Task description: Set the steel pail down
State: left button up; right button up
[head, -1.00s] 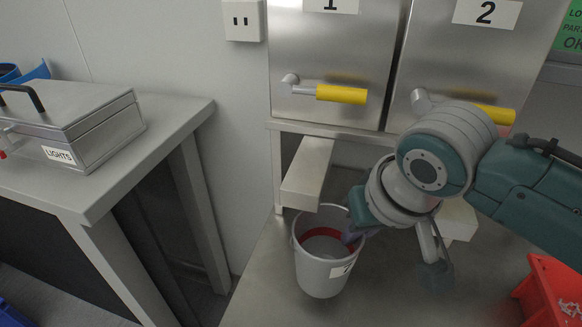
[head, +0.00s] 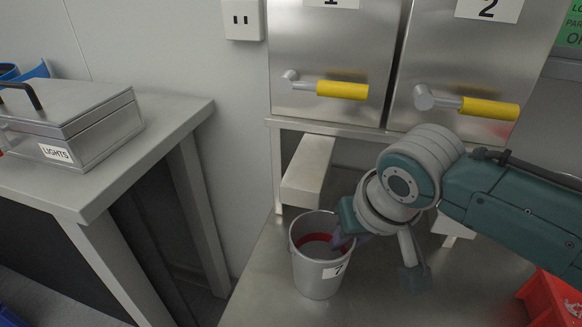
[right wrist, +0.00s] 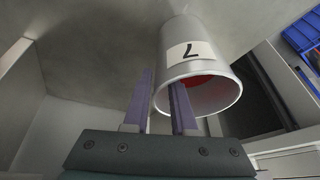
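The steel pail (head: 308,272) is a grey bucket with a red band inside and a white label reading 7. It is upright over the steel bench, below door 1; I cannot tell if its base touches the bench. My right gripper (head: 340,240) is at the right side of the pail's rim. In the right wrist view the pail (right wrist: 200,28) shows upside down. There the right gripper (right wrist: 162,88) has one finger outside the wall and one inside the opening, shut on the rim. My left gripper is not in view.
The steel bench (head: 270,300) is clear around the pail. Doors with yellow handles (head: 342,90) stand above, with a pale block-like ledge (head: 307,172) behind the pail. A red bin (head: 552,300) is at right. A LIGHTS box (head: 95,135) sits on a separate table.

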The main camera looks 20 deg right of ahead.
jog(key=shift+o, duration=0.7)
jog(key=shift+r, duration=0.1)
jog(key=shift+s+r, duration=0.1)
jog(key=shift+r, duration=0.1)
jog(key=p+v, duration=0.4)
jog(key=v, duration=0.7)
jog(key=s+r+n+g, duration=0.1)
jog(key=s+n, duration=0.2)
jog(key=s, duration=1.3)
jog(key=shift+s+a+r+n, duration=0.25)
jog(key=shift+s+r+n, duration=0.1)
jog(key=shift+s+n, duration=0.05)
